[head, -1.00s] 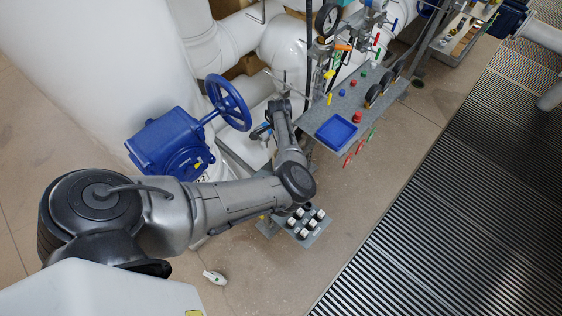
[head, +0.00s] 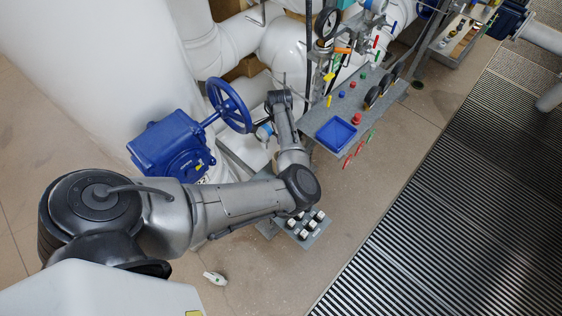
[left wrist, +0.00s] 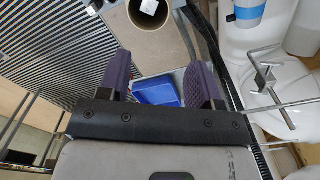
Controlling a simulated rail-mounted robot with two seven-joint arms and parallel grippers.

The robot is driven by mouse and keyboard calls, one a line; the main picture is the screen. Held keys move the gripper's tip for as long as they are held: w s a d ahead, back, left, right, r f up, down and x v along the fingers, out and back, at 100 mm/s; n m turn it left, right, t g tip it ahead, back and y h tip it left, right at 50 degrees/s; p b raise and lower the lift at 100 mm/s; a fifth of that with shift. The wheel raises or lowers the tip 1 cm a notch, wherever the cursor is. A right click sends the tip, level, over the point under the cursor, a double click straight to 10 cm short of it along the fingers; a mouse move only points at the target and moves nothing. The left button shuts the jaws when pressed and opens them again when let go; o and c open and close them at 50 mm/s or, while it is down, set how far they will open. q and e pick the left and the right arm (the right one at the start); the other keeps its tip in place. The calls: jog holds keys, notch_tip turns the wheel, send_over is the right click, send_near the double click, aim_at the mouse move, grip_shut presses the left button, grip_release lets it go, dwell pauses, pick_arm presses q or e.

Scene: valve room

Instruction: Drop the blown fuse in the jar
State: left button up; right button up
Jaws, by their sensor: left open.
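My left gripper (left wrist: 157,74) is open, with nothing between its two purple-grey fingers in the left wrist view. In the head view its arm reaches up beside the blue handwheel, and the fingers are too small to make out. A blue tray (head: 336,133) lies on the grey shelf; it also shows beyond the fingers in the left wrist view (left wrist: 156,90), looking empty. An open round vessel with a dark rim (left wrist: 149,12) is cut by the top edge; I cannot tell whether it is the jar. I cannot pick out the blown fuse. My right gripper is not in view.
A blue handwheel (head: 230,105) and blue valve housing (head: 172,146) stand near my left arm. A grey shelf (head: 370,85) carries buttons and dark round parts. A small rack (head: 305,230) holds several white-topped pieces. A small white object (head: 215,278) lies on the open floor.

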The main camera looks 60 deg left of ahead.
pick_arm(q)
notch_tip(320, 180, up, 8)
jog(key=shift+r+p, duration=0.2)
jog(key=shift+p, duration=0.15)
dwell(0.7)
